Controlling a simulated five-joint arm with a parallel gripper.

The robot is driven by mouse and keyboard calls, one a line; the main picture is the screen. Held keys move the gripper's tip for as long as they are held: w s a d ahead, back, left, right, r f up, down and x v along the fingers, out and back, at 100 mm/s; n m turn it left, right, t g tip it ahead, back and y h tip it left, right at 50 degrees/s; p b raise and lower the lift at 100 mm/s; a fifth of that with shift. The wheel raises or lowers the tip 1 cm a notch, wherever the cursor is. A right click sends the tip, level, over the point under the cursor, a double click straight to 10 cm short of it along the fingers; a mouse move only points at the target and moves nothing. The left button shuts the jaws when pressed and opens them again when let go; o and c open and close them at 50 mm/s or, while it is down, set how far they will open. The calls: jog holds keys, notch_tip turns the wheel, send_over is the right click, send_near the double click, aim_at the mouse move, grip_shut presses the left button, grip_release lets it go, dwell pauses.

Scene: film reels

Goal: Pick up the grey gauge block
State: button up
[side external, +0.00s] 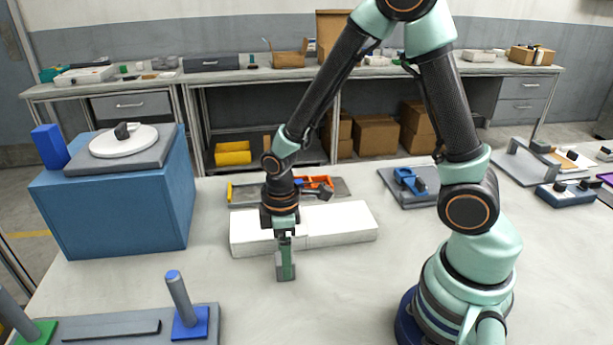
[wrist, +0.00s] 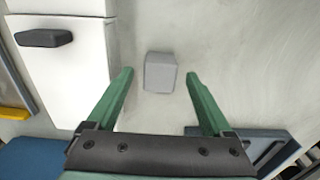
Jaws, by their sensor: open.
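The grey gauge block (wrist: 160,72) stands out in the wrist view as a small, plain grey block on the pale tabletop. My gripper (wrist: 160,75) is open, with one green finger to the left of the block and the other to its right. In that picture the block lies between the fingertips, nearer the left one, with a gap on each side. In the side external view my gripper (side external: 286,270) points down, low over the table in front of the white boxes. There the fingers cover most or all of the block, so I cannot make it out clearly.
A long white box (side external: 340,222) lies just behind my gripper. A blue box (side external: 115,215) with a grey plate and white disc on top stands at left. A grey board with a blue-based post (side external: 190,325) is at front left. Table right of my gripper is clear.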

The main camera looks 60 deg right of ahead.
jog(key=shift+f, duration=0.25)
grip_shut()
jog(key=shift+r, duration=0.1)
